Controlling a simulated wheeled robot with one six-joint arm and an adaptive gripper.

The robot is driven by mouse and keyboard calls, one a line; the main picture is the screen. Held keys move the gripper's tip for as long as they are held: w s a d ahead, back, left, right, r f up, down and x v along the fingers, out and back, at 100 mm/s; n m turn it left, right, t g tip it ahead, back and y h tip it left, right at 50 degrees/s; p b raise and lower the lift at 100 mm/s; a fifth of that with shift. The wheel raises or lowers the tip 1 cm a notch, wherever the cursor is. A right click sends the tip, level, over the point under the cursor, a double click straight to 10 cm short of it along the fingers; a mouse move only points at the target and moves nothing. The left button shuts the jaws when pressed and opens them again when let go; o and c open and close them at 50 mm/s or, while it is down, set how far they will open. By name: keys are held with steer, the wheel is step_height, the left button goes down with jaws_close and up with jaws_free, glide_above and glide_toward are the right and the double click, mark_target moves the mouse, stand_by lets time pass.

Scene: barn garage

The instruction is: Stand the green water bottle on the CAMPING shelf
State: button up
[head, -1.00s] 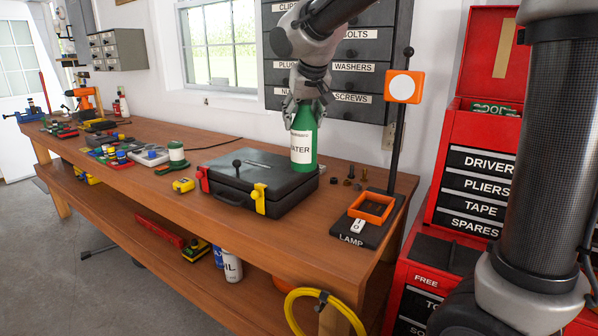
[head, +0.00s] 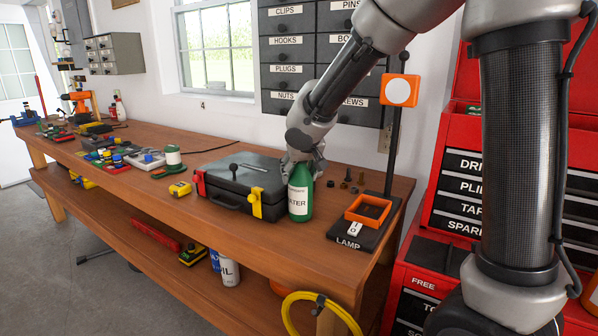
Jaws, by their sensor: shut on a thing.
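The green water bottle (head: 301,192), with a white label ending in "ATER", is upright beside the right end of the black case (head: 236,186), over the workbench. My gripper (head: 302,168) is shut on the bottle's upper part from above and hides its top. I cannot tell whether the bottle's base touches the bench or hangs just above it. No shelf labelled CAMPING shows in this view.
The workbench (head: 310,253) carries the case, a lamp base (head: 350,236) with an orange tray and upright post just right of the bottle, and small dark parts behind. A red tool chest (head: 462,185) stands at right. Several tools lie farther left.

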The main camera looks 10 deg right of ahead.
steer(key=shift+f, duration=0.1)
steer(key=o, duration=1.7)
steer(key=shift+o, duration=0.2)
